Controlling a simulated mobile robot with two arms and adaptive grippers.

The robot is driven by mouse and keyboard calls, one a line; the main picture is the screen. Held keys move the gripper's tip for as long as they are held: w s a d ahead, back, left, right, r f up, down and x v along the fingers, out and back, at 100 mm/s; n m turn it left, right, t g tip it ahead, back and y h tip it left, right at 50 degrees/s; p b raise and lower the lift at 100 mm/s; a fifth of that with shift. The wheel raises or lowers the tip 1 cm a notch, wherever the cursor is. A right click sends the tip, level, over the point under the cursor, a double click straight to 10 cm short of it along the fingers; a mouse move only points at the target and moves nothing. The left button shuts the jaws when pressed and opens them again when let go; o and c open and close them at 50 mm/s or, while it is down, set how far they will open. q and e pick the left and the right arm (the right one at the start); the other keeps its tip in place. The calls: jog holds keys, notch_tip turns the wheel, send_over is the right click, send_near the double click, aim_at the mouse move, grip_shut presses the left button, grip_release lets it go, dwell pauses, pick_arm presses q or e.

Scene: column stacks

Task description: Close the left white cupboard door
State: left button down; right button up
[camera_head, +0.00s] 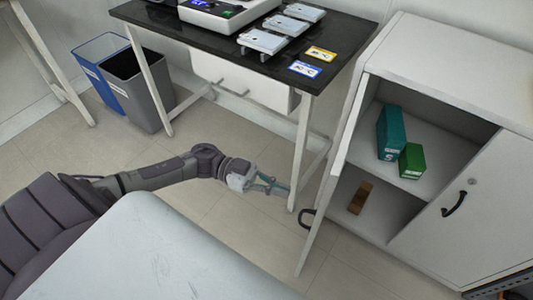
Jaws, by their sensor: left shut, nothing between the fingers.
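The left white cupboard door (325,208) stands wide open, swung out toward me from the left side of the white cupboard (455,75). Its dark handle (308,218) shows at the door's near left side. My left gripper (284,188) is shut and empty, a little to the left of the door and its handle, in front of the black table's leg. I cannot tell whether it touches anything. The cupboard's right door (460,205) is closed, with a black handle. My right gripper is not in view.
Inside the cupboard are a teal box (391,132), a green box (412,161) and a brown block (360,197). A black-topped table (215,45) stands left of the cupboard. Two bins, blue (100,70) and grey (137,90), stand farther left. Floor near the door is clear.

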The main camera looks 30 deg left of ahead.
pick_arm(q)
jog(key=w+d, duration=0.1)
jog(key=d, duration=0.6)
jog(key=shift+w+d, duration=0.1)
